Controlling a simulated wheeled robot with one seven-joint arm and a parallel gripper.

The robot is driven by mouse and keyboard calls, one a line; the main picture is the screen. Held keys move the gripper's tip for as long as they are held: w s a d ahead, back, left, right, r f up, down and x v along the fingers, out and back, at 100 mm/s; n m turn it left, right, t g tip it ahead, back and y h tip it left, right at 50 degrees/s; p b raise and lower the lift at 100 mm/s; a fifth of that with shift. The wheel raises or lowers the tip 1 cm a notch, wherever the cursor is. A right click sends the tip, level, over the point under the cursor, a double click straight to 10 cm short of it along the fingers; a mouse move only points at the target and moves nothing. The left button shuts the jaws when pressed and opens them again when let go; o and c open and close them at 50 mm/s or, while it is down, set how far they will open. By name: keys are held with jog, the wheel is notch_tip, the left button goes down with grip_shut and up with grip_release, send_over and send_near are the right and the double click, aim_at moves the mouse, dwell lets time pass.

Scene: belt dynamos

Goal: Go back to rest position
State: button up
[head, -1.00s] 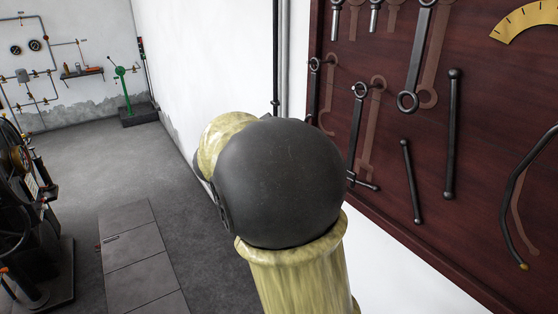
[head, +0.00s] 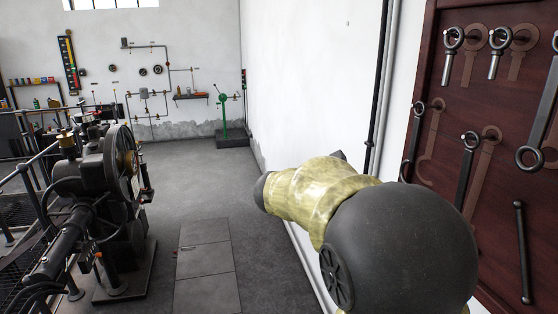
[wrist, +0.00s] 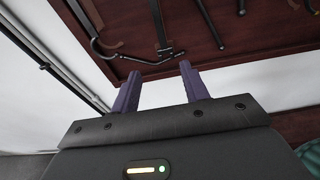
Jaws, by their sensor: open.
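My gripper (wrist: 160,88) shows in the wrist view with its two purple fingers apart and nothing between them. Beyond the fingertips is the lower edge of a dark red wooden tool board (wrist: 225,45) with dark tools on it. In the head view my arm, with a black joint and yellowish links, is raised at the lower right in front of the white wall. The gripper itself is hidden in the head view.
The tool board (head: 490,120) with hanging wrenches is on the right wall, close to my arm. A dark machine (head: 95,190) with a railing stands at left. Grey floor (head: 190,160) is open between. A green lever stand (head: 230,137) is at the back wall.

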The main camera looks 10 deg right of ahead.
jog(key=s+a+f+m+y, duration=0.3)
jog(key=a+f+m+y, duration=0.1)
jog(key=f, duration=0.5)
jog(key=s+a+f+m+y, duration=0.4)
jog(key=f+m+y, duration=0.2)
jog(key=f+m, duration=0.2)
jog(key=s+a+f+m+t+y, duration=0.1)
jog(key=s+a+f+m+y, duration=0.3)
jog(key=f, duration=0.6)
jog(key=m+y, duration=0.1)
jog(key=m, duration=0.1)
jog(key=shift+s+a+m+y, duration=0.25)
jog(key=shift+m+y, duration=0.05)
jog(key=shift+m, duration=0.1)
jog(key=shift+c, duration=1)
jog(key=shift+w, duration=0.15)
